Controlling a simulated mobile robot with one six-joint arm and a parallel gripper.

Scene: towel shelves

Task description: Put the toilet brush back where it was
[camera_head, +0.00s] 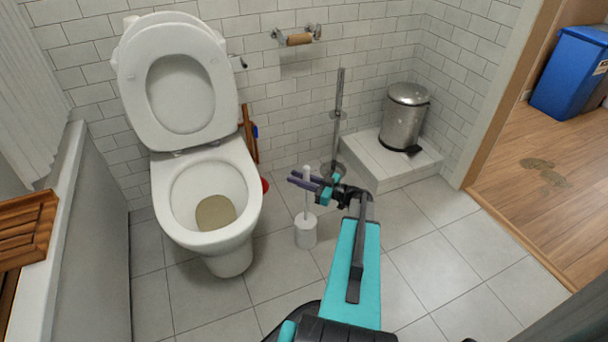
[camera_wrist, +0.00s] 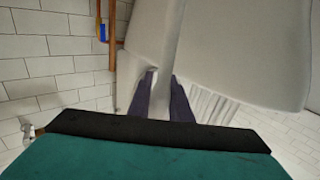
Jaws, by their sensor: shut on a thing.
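The toilet (camera_head: 228,262), lid up, stands close on the left. A metal stand (camera_head: 338,110) rises behind my gripper. A steel bin (camera_head: 404,118) sits on a tiled step (camera_head: 385,160) at the right. The floor in front and to the right is clear.

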